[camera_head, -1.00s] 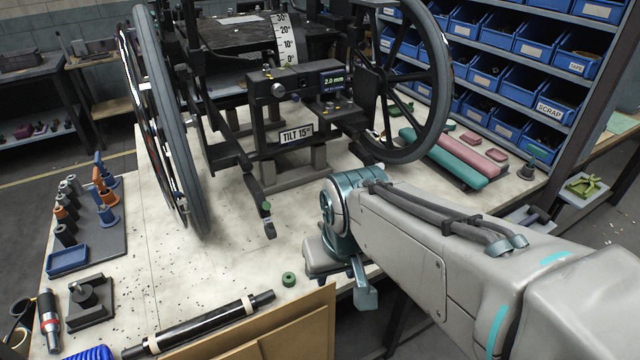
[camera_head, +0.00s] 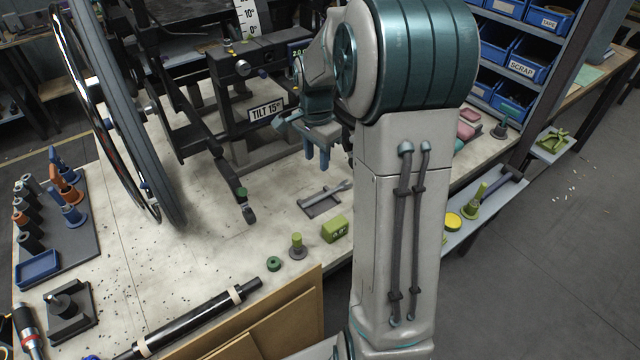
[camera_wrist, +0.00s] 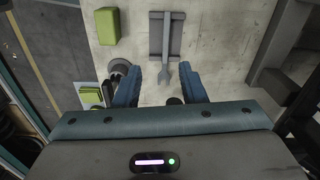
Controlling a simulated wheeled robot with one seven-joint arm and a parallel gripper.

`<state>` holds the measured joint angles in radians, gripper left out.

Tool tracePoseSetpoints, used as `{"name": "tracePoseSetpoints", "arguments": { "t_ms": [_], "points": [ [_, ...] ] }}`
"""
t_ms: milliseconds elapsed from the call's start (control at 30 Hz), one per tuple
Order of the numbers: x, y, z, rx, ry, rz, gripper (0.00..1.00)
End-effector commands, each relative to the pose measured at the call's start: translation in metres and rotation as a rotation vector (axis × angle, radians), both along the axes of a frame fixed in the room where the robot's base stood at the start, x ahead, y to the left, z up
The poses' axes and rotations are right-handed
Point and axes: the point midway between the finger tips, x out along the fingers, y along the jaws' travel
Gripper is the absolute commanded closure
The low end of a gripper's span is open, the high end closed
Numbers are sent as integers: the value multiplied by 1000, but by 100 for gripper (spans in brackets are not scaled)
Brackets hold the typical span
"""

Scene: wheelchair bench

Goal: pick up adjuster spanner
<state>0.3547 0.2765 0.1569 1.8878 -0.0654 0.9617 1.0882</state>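The adjuster spanner, a grey tool, lies on a small dark plate (camera_head: 318,209) on the bench, in the head view (camera_head: 325,194). In the wrist view the spanner (camera_wrist: 166,45) points down the picture, with one end sticking out past the plate (camera_wrist: 175,43). My gripper (camera_head: 317,158) is above the bench, just beyond the spanner in the head view. In the wrist view its two blue fingers (camera_wrist: 159,75) are spread apart, and the spanner's near end shows between their tips. Nothing is held. The fingers' height above the spanner is hard to tell.
A yellow-green block (camera_head: 335,229), an olive peg (camera_head: 297,246) and a green ring (camera_head: 273,264) stand near the bench's front edge. The wheelchair frame (camera_head: 200,130) stands behind and left. A black tube (camera_head: 195,320) lies at the front.

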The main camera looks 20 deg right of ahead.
Motion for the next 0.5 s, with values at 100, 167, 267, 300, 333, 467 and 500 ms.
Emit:
{"name": "tracePoseSetpoints", "arguments": {
  "t_ms": [100, 167, 267, 300, 333, 467, 500],
  "points": [
    [11, -11, -8, 12, 13, -86, 63],
    [14, -14, -12, 15, 16, -110, 63],
    [15, -15, -23, 17, 20, -126, 63],
    [15, -15, -29, 18, 21, -127, 63],
    [15, -15, -35, 18, 22, -126, 63],
    [15, -15, -62, 17, 22, -125, 63],
    [15, -15, -69, 18, 21, -126, 63]
  ]
}}
